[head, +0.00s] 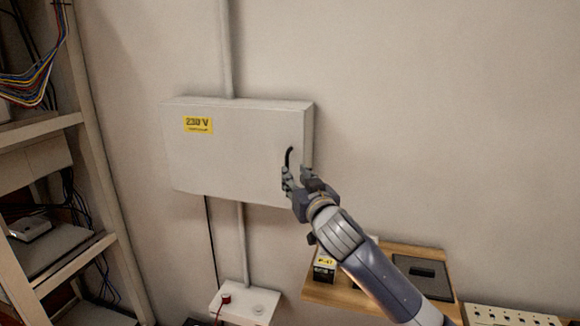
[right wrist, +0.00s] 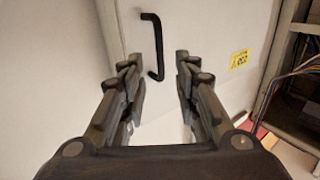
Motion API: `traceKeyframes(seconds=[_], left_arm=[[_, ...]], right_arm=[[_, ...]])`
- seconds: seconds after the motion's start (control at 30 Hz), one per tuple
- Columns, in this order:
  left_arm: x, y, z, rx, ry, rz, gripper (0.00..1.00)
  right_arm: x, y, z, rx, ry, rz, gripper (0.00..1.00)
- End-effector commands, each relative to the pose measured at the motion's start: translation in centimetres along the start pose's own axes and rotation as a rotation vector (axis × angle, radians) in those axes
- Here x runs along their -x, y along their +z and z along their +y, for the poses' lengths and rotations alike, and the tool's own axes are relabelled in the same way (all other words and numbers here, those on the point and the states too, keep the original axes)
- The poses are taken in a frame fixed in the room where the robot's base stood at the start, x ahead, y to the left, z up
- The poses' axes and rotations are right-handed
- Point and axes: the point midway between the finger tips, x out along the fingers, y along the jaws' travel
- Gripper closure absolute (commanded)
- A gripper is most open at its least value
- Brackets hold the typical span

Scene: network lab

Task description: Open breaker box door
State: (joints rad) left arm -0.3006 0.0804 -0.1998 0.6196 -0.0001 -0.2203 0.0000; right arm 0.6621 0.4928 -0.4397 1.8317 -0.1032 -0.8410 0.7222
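The breaker box (head: 235,150) is a white wall box with a yellow 230 V label (head: 198,125), and its door looks shut. Its black bar handle (head: 289,156) is near the right edge of the door. My right gripper (head: 296,176) is at the lower end of the handle in the head view. In the right wrist view the gripper (right wrist: 154,68) is open, its fingers spread to either side of the handle (right wrist: 156,45). The fingers are not closed on it; I cannot tell how far the handle reaches between them. My left gripper is not in view.
A conduit (head: 226,50) runs above the box and another below it to a small white socket box (head: 245,302). A wooden wall shelf (head: 330,292) with small items is below my right arm. A rack (head: 60,265) with cables stands at the left. The wall to the right is clear.

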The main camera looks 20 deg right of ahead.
Motion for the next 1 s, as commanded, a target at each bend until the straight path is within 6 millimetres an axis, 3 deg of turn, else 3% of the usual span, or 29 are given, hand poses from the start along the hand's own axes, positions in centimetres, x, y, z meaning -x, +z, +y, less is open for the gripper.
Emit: traceKeyframes(seconds=[0.1,0.33,0.77,0.8,0.9,1.0], left_arm=[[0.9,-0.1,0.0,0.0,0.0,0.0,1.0],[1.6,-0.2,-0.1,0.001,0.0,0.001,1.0],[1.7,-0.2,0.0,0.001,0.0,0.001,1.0],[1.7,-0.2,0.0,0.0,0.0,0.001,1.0],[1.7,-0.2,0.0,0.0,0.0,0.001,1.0],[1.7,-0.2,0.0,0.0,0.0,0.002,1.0]], right_arm=[[-1.9,-0.3,0.0,-0.001,0.001,-0.001,0.71],[-4.4,-0.1,0.0,-0.001,0.001,-0.001,0.71],[-5.3,0.0,0.0,0.0,0.0,0.0,0.71],[-5.2,0.0,0.0,0.0,0.0,0.0,0.73],[-5.2,0.0,0.0,0.0,0.0,0.0,0.96],[-5.2,0.0,0.0,0.0,0.0,0.0,1.0]])
